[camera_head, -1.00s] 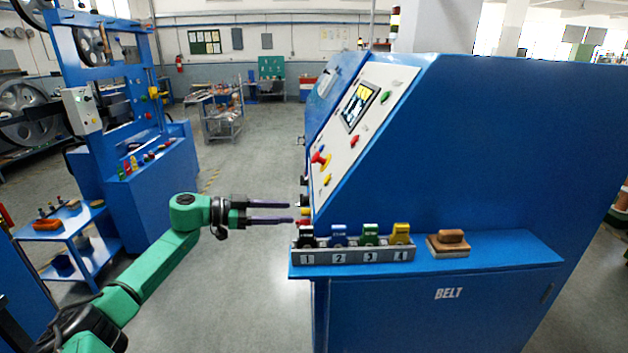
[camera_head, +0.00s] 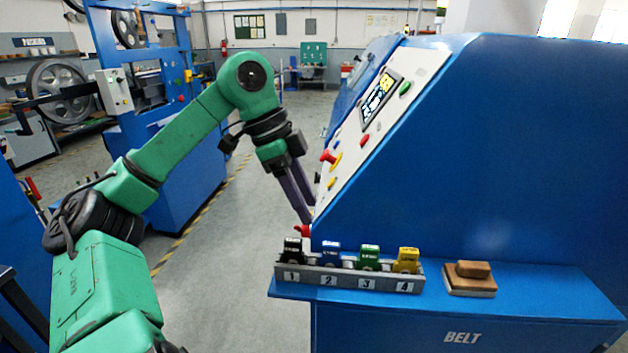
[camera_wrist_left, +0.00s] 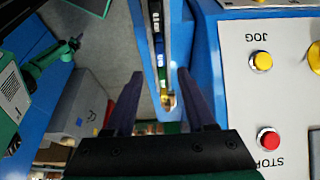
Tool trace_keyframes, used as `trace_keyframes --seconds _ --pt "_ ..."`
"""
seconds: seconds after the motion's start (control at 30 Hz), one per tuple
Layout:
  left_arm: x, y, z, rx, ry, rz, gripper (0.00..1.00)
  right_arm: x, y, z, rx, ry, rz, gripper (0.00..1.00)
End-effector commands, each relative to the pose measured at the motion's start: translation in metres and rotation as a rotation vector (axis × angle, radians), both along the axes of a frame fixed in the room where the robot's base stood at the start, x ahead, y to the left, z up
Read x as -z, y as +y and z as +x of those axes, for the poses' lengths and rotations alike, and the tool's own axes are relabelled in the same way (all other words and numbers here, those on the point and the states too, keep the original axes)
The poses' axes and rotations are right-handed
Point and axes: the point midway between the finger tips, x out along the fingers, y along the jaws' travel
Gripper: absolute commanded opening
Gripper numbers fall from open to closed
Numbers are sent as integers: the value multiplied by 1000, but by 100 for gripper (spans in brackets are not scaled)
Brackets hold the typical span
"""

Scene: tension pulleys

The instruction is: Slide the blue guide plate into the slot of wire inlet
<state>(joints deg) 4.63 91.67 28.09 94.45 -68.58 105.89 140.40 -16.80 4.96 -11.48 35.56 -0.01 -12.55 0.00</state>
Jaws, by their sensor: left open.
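The blue guide plate (camera_head: 330,252) stands upright in the slot marked 2 of a grey numbered rack (camera_head: 346,278), between a black plate (camera_head: 292,249) and a green plate (camera_head: 369,256). My left gripper (camera_head: 307,219) points steeply downward behind the rack, beside the slanted control panel. Its two purple fingers are apart with nothing between them, and it is clear of the plates. I cannot make out the wire inlet's slot. My right gripper is not in view.
The rack sits on a blue ledge (camera_head: 545,290) marked BELT, with a wooden block (camera_head: 470,278) to its right. The slanted panel (camera_head: 375,115) carries buttons and a screen close to my left fingers. Open floor (camera_head: 240,270) lies left of the ledge.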

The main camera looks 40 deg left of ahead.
Motion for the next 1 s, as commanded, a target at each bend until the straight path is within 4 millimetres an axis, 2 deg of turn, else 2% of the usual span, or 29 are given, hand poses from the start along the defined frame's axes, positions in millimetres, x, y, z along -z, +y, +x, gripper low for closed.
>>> trace_keyframes --seconds 0.03,0.1,0.2,0.27,0.4,0.53,0.77,0.8,0.93,1.0 --pt "11 -4 2 4 5 -4 55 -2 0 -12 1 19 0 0" --pt "27 -10 6 4 4 -4 55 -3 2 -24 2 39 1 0" --pt "49 -18 12 4 4 -5 55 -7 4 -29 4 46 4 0" --pt "62 -22 16 3 5 -5 55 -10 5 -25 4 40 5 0" --pt "87 -30 23 1 4 -3 55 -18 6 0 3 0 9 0" --pt "100 -34 26 2 1 -2 55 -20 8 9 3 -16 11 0" --pt "103 -35 27 2 0 -2 55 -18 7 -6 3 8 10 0" --pt "103 -35 27 2 0 -2 51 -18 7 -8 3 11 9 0" --pt "103 -35 27 2 0 -2 1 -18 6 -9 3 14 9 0" --pt "103 -35 27 2 0 -2 0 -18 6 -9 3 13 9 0"
